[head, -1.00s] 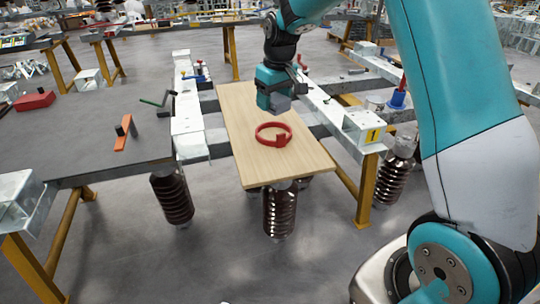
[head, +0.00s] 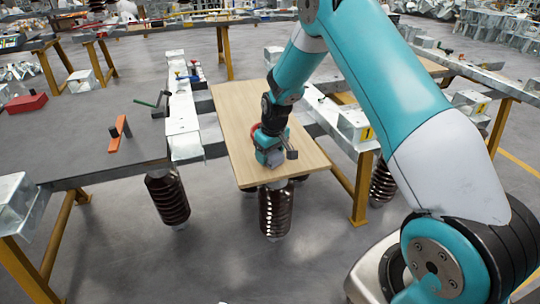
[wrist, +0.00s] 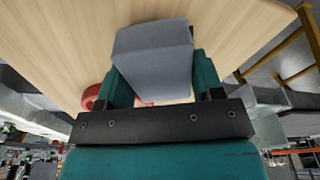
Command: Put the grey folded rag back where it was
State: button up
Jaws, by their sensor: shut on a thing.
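My gripper (head: 270,154) is shut on the grey folded rag (wrist: 153,62), low over the front part of the wooden board (head: 235,120). In the wrist view the rag is a grey block between the two teal fingers of my gripper (wrist: 158,82), with the board behind it. In the head view a grey part of the rag (head: 277,158) shows at the gripper's end. I cannot tell whether the rag touches the board. A red ring-shaped part (head: 256,128) lies on the board, mostly hidden by my gripper; its edge shows in the wrist view (wrist: 91,97).
A dark table (head: 80,140) at left bears an orange-red tool (head: 119,134) and a red box (head: 27,103). Metal rails flank the board, with a metal block (head: 355,126) at right. Brown ribbed insulators (head: 275,208) stand below. The board's back part is clear.

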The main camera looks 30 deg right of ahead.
aim_at(273, 155)
jog(key=shift+f, duration=0.55)
jog(key=o, duration=1)
jog(key=shift+c, duration=0.2)
notch_tip(273, 155, up, 12)
jog(key=s, duration=0.2)
jog(key=s+a+r+n+y, duration=0.1)
jog(key=s+a+r, duration=0.5)
jog(key=a+r, duration=0.15)
jog(key=s+a+r+n+y, duration=0.1)
jog(key=s+a, duration=0.3)
jog(key=s, duration=0.4)
jog(key=s+a+r+n+g+y, duration=0.1)
jog(key=s+a+r, duration=0.2)
jog(key=s, duration=0.6)
jog(key=s+a+r+n, duration=0.1)
jog(key=s+a+r, duration=0.2)
jog(key=s, duration=0.5)
jog(key=shift+s+a+n+g+y, duration=0.25)
jog(key=shift+a+n+g+y, duration=0.15)
jog(key=shift+a, duration=0.5)
